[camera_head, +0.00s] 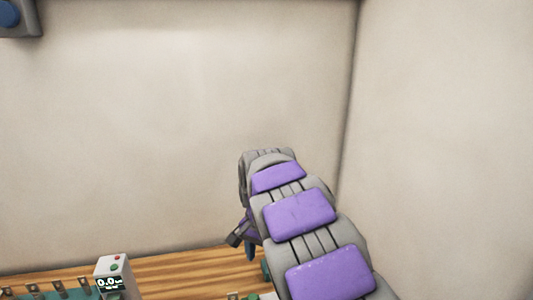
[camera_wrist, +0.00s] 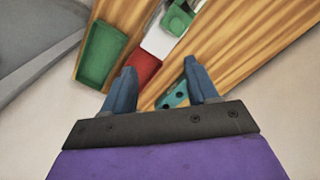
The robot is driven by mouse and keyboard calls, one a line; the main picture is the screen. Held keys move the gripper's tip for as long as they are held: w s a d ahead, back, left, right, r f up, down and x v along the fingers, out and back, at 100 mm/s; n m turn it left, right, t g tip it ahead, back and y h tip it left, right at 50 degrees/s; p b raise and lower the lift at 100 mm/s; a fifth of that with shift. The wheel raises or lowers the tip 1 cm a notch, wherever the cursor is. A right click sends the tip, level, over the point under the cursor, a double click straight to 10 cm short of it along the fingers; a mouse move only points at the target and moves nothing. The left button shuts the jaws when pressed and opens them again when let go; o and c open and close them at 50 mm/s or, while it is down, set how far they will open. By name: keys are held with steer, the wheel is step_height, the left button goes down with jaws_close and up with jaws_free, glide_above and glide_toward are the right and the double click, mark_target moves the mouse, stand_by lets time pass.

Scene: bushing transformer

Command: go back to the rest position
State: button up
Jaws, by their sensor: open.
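My gripper (camera_wrist: 160,66) is open in the wrist view. Its two blue-grey fingers stand apart with nothing held between them, above a wooden table. In the head view my grey and purple arm reaches forward from the lower right. The gripper (camera_head: 245,243) shows only in part there, low and behind the arm, close to the table's back edge by the wall.
The wooden table (camera_head: 190,272) bears a white display box (camera_head: 112,270) reading 0.0 and a teal terminal strip (camera_head: 62,294). The wrist view shows a green tray (camera_wrist: 103,52), a red piece (camera_wrist: 144,72) and a teal holed part (camera_wrist: 174,97). Walls meet at right.

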steer(key=s+d+f+n+b, duration=0.1)
steer(key=s+d+b, duration=0.1)
steer(key=s+d, duration=0.45)
steer(key=s+d+f+n+g+b, duration=0.15)
steer(key=s+d, duration=0.25)
steer(key=s, duration=0.6)
steer(key=s+d+f+b, duration=0.2)
steer(key=s+d, duration=0.3)
steer(key=s, duration=0.3)
steer(key=s+f+n+b, duration=0.1)
steer(key=s+f, duration=0.2)
steer(key=s, duration=0.3)
steer(key=s+f+n+b, duration=0.1)
steer(key=s+f+n, duration=0.1)
steer(key=s, duration=0.5)
steer(key=shift+d+f, duration=0.4)
